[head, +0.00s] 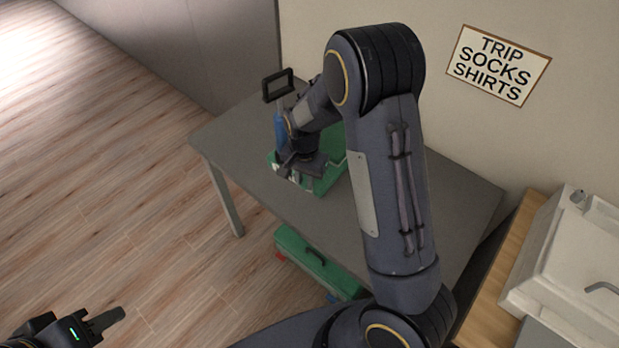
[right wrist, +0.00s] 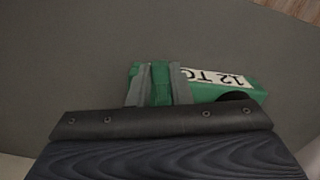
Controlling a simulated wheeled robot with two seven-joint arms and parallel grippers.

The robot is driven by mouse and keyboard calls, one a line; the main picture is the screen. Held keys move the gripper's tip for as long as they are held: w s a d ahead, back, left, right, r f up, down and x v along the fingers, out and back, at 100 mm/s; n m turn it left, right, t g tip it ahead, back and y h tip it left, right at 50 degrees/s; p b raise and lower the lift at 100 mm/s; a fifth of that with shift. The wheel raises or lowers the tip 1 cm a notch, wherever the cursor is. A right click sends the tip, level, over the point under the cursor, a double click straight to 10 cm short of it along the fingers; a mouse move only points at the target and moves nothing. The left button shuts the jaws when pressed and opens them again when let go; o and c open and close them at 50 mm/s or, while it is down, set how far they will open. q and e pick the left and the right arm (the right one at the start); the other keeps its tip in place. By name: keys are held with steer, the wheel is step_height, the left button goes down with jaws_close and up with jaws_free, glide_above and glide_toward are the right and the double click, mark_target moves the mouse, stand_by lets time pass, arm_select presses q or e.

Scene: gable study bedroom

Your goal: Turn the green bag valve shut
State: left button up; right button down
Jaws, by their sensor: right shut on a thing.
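A green bag (head: 333,172) lies on the grey table, partly covered by my right arm. In the right wrist view, a green piece with a white "12 TO" label (right wrist: 228,77) shows beyond the dark gripper body. My right gripper (head: 297,172) is down at the near left end of the bag. In the wrist view its grey fingers (right wrist: 160,84) are shut on a green part between them, which looks like the valve; how far it is turned cannot be told. My left gripper (head: 108,322) is low at the left, away from the table; its jaw opening is unclear.
A blue upright thing (head: 280,130) with a black frame handle (head: 278,84) stands beside the bag. A green case (head: 315,262) lies low by the table's near edge. The grey table (head: 232,140) is clear at its left. A white unit (head: 575,262) stands at right.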

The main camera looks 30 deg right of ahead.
steer(key=shift+w+a+m+p, duration=0.15)
steer(key=shift+w+m, duration=0.15)
steer(key=shift+m, duration=0.35)
steer(key=shift+w+a+m+p, duration=0.15)
steer(key=shift+w+m, duration=0.1)
steer(key=shift+m, duration=0.4)
steer(key=c, duration=1.3)
jaws_free()
step_height(320, 180, up, 8)
steer(key=shift+f, duration=0.1)
